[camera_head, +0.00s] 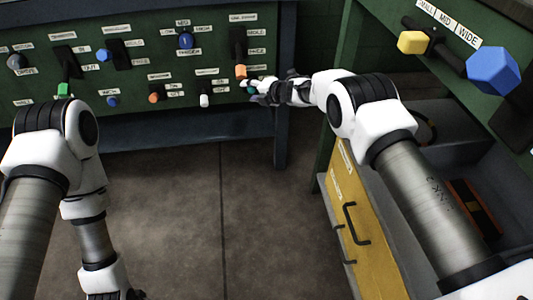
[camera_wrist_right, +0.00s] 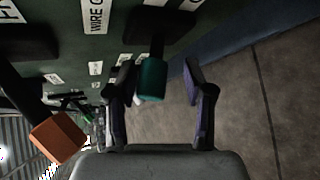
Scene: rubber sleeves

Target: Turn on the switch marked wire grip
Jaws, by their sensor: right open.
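A switch with a teal sleeve (camera_wrist_right: 152,80) sticks out from the green panel in the right wrist view. My right gripper (camera_wrist_right: 158,88) is open, with one finger on each side of the teal sleeve; contact is not clear. In the head view, my right gripper (camera_head: 258,92) is at the panel's lower right and mostly hides this switch. A white label reading "WIRE G", cut off (camera_wrist_right: 97,14), is on the panel near it. My left gripper (camera_head: 117,295) is only partly in view at the bottom left, its fingers cut off.
A switch with an orange sleeve (camera_head: 240,71) stands just above my right gripper. Other switches, blue, green (camera_head: 63,89) and white, line the panel. A green bench with a yellow drawer front (camera_head: 350,205) and a large blue knob (camera_head: 493,71) is at right. The floor between is clear.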

